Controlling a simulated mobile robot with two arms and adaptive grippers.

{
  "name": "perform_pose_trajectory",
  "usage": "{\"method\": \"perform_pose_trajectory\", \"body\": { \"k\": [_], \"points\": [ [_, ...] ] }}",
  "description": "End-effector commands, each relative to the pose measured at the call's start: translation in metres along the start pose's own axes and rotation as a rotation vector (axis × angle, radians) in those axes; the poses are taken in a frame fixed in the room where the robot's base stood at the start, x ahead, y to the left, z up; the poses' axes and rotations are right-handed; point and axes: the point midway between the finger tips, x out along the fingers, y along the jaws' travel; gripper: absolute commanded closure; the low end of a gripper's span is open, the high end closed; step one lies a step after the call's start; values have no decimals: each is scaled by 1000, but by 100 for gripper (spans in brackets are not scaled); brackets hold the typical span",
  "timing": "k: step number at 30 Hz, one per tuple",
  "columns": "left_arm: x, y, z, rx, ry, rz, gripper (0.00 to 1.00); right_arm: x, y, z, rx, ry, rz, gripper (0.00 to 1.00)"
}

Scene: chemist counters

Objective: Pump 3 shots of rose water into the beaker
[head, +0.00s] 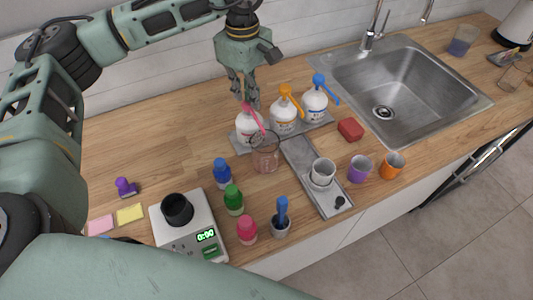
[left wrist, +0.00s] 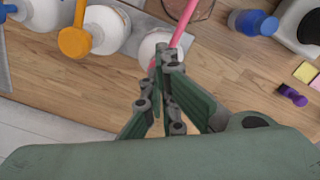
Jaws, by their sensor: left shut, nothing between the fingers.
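Three white pump bottles stand in a row on a grey tray at the back. The left one, with a pink pump (head: 249,126), has its spout reaching over the clear glass beaker (head: 265,156) in front of it. My left gripper (head: 248,104) is shut and empty, with its fingertips right at the top of the pink pump; I cannot tell whether they touch. In the left wrist view the fingertips (left wrist: 168,60) overlap the white bottle (left wrist: 153,46) and the pink spout (left wrist: 184,28). Bottle labels are too small to read. My right gripper is out of view.
Orange-pump (head: 284,118) and blue-pump (head: 315,103) bottles stand to the right. Blue (head: 222,175), green (head: 233,200) and pink (head: 247,231) capped bottles and a scale (head: 196,238) reading 0:00 are in front. A grey tray (head: 300,152) lies right of the beaker. The back left counter is clear.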

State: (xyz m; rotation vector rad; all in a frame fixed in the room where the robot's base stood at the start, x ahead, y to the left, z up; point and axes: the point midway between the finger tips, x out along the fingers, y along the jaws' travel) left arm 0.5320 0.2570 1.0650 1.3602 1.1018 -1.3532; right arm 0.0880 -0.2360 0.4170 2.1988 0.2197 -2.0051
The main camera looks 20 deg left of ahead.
Motion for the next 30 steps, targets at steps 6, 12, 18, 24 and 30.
{"method": "perform_pose_trajectory", "body": {
  "k": [6, 12, 18, 24, 30],
  "points": [
    [3, -2, 1, 2, -1, -11, 100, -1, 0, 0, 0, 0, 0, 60],
    [-5, -2, 1, 3, -1, -11, 100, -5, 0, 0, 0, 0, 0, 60],
    [-18, -2, 1, 2, -1, -11, 100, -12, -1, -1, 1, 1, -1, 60],
    [-30, -1, 1, 2, -1, -7, 100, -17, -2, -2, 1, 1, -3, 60],
    [-32, -1, 1, 1, -1, -6, 100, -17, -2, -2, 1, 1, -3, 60]
  ]
}}
